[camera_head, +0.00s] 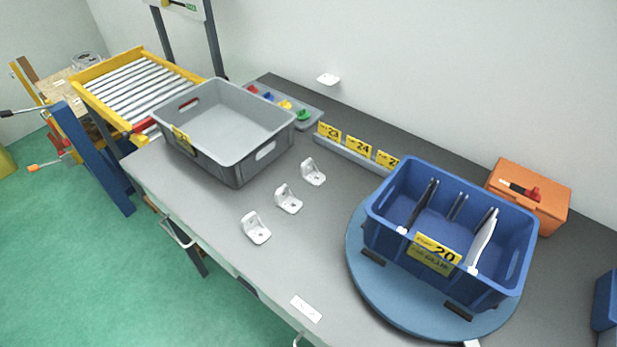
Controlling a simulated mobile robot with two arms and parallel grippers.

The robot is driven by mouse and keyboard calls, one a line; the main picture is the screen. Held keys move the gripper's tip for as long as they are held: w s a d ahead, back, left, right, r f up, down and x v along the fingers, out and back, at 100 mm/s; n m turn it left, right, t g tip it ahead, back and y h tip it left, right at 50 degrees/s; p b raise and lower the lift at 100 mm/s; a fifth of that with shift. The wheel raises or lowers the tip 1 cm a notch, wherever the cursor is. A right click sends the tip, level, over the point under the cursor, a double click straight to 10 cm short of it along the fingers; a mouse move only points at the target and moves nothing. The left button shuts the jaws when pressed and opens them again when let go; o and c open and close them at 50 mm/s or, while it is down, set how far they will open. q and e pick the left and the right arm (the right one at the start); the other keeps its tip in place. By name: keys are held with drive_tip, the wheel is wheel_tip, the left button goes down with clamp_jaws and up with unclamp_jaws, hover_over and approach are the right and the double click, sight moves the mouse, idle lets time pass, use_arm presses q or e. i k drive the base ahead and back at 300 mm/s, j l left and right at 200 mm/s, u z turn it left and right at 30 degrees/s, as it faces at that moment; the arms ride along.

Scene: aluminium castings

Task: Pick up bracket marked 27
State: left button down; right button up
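Three small pale metal angle brackets stand in a slanting row on the grey bench: a far one (313,172), a middle one (288,198) and a near one (256,228). Each has an upright plate and a flat foot. They stand apart from each other, between the grey crate and the blue bin. Any number on them is too small to read, so I cannot tell which is marked 27. Neither of my grippers shows in the head view.
A grey empty crate (241,167) stands left of the brackets. A blue divided bin (398,246) labelled 20 sits on a round blue turntable (361,280) at right. Number cards (357,148) and an orange case (548,206) are behind. The bench front is mostly clear.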

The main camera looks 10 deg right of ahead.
sight(253, 226)
drive_tip(key=k+j+u, duration=0.1)
drive_tip(key=k+u, duration=0.25)
drive_tip(key=k+l+u, duration=0.15)
drive_tip(key=u, duration=0.2)
drive_tip(key=k+l+u, duration=0.1)
drive_tip(key=k+u, duration=0.4)
drive_tip(key=u, duration=0.15)
